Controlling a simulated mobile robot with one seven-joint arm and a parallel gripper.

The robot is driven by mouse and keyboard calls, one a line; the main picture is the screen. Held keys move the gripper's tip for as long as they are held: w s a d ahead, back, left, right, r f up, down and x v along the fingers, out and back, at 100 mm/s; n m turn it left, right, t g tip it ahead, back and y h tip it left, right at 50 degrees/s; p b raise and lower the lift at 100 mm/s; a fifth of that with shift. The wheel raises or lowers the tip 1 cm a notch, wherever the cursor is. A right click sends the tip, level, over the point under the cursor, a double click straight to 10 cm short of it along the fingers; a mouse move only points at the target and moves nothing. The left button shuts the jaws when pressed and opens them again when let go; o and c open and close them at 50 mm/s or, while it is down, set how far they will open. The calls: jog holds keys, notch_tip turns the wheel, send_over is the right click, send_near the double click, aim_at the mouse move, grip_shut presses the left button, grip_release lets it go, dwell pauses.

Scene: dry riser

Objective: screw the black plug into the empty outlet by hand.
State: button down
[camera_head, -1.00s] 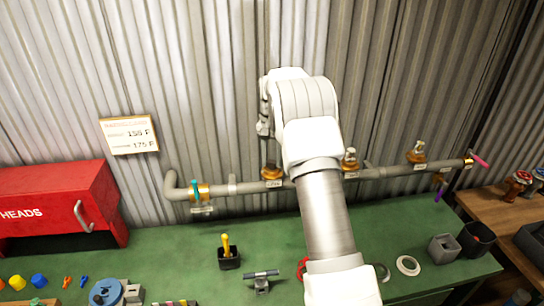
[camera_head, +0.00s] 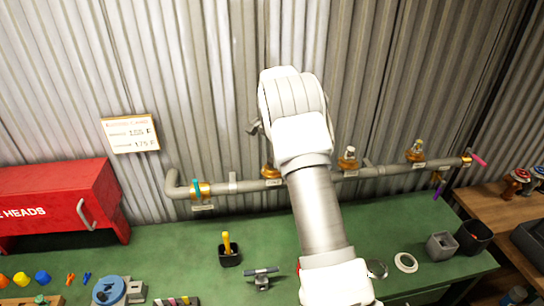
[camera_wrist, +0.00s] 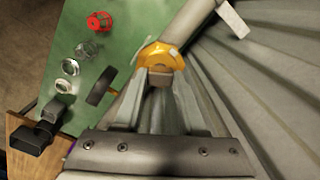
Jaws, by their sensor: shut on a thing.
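My gripper (camera_wrist: 160,82) shows in the wrist view with its two fingers closed on a small dark, square-ended piece, which I take for the black plug (camera_wrist: 160,79). The plug is at a round brass outlet fitting (camera_wrist: 160,55) on the grey pipe. Plug and fitting overlap in this view, so I cannot tell whether the thread is engaged. In the head view my arm hides the plug and most of the gripper. Brass outlets (camera_head: 269,170) stand along the pipe (camera_head: 232,187), one just left of my arm.
The green bench (camera_head: 170,255) carries a black holder with a yellow handle (camera_head: 228,250), a grey clamp-like tool (camera_head: 262,277), rings (camera_head: 405,262) and cups (camera_head: 441,245). A red cabinet (camera_head: 55,205) stands left. The corrugated wall is close behind the pipe.

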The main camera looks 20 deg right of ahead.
jog(key=shift+w+r, duration=0.1)
jog(key=shift+r, duration=0.05)
jog(key=shift+m+p, duration=0.45)
jog(key=shift+m, duration=0.75)
jog(key=m, duration=0.3)
jog(key=c, duration=0.5)
grip_release()
